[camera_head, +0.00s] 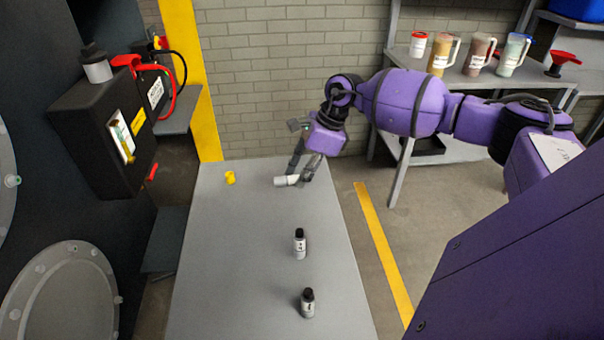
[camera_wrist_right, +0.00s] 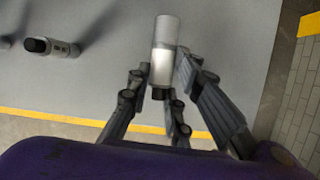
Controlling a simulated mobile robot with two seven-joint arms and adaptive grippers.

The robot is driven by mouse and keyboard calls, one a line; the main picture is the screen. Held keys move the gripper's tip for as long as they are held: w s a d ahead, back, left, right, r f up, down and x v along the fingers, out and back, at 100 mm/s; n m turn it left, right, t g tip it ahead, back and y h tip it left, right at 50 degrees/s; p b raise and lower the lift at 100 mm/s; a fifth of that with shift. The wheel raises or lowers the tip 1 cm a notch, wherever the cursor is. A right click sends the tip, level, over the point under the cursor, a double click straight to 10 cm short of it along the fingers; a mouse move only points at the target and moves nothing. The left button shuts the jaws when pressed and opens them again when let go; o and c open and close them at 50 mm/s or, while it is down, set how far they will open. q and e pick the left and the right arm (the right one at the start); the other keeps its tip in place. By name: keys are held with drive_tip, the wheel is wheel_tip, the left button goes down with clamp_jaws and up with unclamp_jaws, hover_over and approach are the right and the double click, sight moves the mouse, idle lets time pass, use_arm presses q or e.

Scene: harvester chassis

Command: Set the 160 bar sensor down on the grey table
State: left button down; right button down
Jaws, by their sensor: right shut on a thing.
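My right gripper (camera_head: 303,172) is shut on a pale silver cylinder, the sensor (camera_head: 287,181), over the far end of the grey table (camera_head: 240,255). In the right wrist view the sensor (camera_wrist_right: 165,45) sits between the fingers (camera_wrist_right: 163,92), with its dark end toward my wrist. It is tilted nearly level, and no label on it can be read. I cannot tell whether it touches the table. Two similar cylinders with black tops stand upright on the table, one near the middle (camera_head: 300,244) and one nearer the front (camera_head: 307,303). My left gripper is not in view.
A small yellow cap (camera_head: 230,178) lies on the table left of the gripper. A black box (camera_head: 105,125) with red parts hangs at the left. A shelf (camera_head: 465,85) with jugs stands at the back right. The table's left half is mostly clear.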

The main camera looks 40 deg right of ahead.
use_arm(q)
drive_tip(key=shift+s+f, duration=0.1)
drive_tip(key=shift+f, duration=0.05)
use_arm(e)
drive_tip(key=shift+s+f+b, duration=0.1)
drive_tip(key=shift+f+b, duration=0.35)
drive_tip(key=shift+f, duration=0.45)
wheel_tip(320, 180, down, 4)
drive_tip(key=shift+r+b, duration=0.25)
drive_tip(key=shift+b, duration=0.7)
drive_tip(key=shift+f, duration=0.4)
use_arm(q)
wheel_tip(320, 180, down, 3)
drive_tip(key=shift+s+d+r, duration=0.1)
